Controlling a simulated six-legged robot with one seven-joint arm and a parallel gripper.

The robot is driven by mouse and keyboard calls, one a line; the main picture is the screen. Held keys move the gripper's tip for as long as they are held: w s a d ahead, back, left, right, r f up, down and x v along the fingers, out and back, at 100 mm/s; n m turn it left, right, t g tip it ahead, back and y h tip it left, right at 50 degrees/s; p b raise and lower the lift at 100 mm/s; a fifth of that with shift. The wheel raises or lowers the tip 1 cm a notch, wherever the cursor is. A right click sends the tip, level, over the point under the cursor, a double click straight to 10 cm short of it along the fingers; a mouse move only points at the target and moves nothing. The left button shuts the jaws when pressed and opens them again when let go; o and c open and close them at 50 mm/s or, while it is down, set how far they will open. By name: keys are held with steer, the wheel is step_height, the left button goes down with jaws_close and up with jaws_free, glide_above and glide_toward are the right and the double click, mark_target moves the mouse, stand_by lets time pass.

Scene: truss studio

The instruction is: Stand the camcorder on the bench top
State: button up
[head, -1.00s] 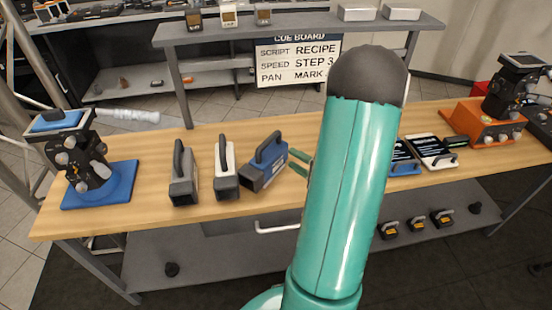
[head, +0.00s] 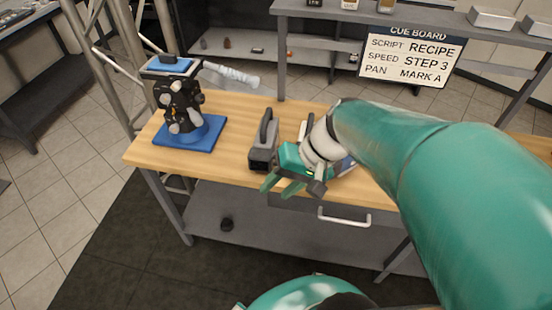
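A grey camcorder (head: 263,154) with a dark top handle stands upright on the wooden bench top (head: 228,145), left of my gripper. A small blue part of another camcorder (head: 347,163) shows behind my wrist; the rest is hidden. The white camcorder seen earlier between them is mostly or wholly hidden by my gripper. My gripper (head: 279,189) is near the bench's front edge, pointing down and left.
A blue-based stand (head: 187,137) with a dark knobbed device and a pale rod stands at the bench's left end. A drawer handle (head: 345,219) sticks out at the front. A shelf (head: 415,25) and cue board (head: 408,60) are behind. Bench room is free left of the grey camcorder.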

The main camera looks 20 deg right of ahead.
step_height(320, 180, up, 7)
steer(key=s+n+t+h, duration=0.1)
steer(key=n+t+h, duration=0.2)
steer(key=h, duration=0.3)
steer(key=shift+s+a+r+t, duration=0.15)
steer(key=shift+s+a+t, duration=0.15)
steer(key=shift+s, duration=0.1)
steer(key=shift+d, duration=0.2)
